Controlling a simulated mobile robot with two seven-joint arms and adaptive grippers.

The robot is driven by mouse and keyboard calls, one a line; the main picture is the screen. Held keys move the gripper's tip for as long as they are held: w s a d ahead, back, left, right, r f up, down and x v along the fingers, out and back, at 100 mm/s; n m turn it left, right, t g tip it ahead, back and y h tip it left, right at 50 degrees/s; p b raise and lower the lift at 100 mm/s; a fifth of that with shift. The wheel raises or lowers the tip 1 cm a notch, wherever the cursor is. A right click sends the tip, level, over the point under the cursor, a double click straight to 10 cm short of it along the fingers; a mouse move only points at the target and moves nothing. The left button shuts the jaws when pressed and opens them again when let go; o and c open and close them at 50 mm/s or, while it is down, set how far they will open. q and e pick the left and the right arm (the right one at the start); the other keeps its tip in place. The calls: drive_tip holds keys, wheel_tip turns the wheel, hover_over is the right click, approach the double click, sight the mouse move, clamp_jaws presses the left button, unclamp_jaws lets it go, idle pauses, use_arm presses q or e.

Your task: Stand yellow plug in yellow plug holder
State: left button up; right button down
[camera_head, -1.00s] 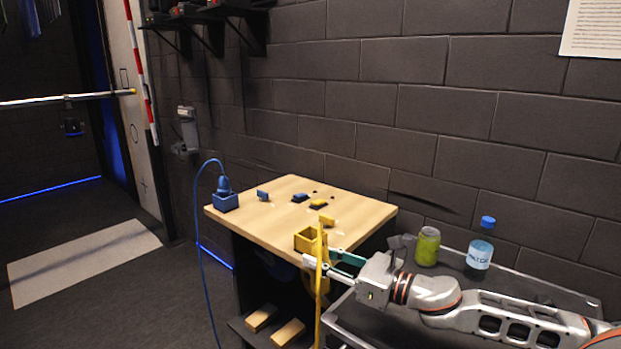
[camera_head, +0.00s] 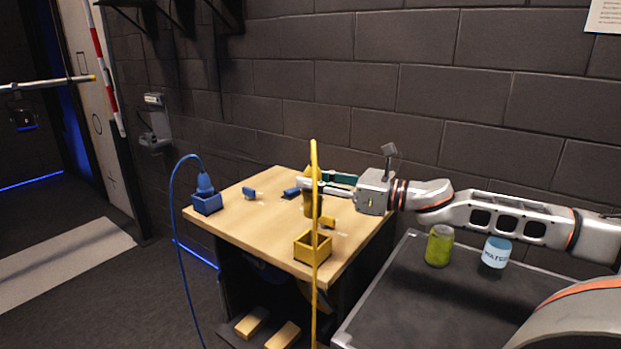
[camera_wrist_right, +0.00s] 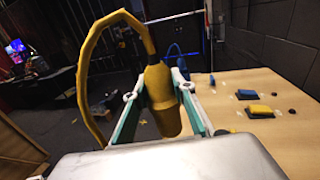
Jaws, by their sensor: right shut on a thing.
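The yellow plug (camera_wrist_right: 161,97) is between the fingers of my right gripper (camera_wrist_right: 160,105), which is shut on it. In the head view my right gripper (camera_head: 325,184) holds the plug (camera_head: 309,197) upright above the wooden table, with its yellow cable arching up and hanging down in front. The yellow plug holder (camera_head: 301,250), an open square box, stands at the table's near corner, below the plug and apart from it. The hanging cable crosses in front of the holder. My left gripper is not in view.
A blue plug (camera_head: 204,184) stands in a blue holder (camera_head: 206,205) at the table's left corner. Blue buttons and a yellow button (camera_head: 328,222) sit on the wooden table (camera_head: 252,228).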

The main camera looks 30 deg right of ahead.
sight(312, 216)
drive_tip(key=shift+w+f+b, duration=0.1)
drive_tip(key=shift+f+b, duration=0.3)
drive_tip(key=shift+f, duration=0.4)
drive_tip(key=shift+f+b, duration=0.5)
drive_tip(key=shift+f, duration=0.3)
drive_tip(key=shift+f+b, duration=0.3)
drive_tip(key=shift+f, duration=0.2)
drive_tip(key=shift+f+b, duration=1.05)
drive_tip(key=shift+f, duration=0.75)
drive_tip(key=shift+f+b, duration=0.3)
drive_tip(key=shift+f, duration=0.5)
drive_tip(key=shift+f+b, duration=0.3)
drive_tip(key=shift+f, duration=0.4)
drive_tip(key=shift+f, duration=0.65)
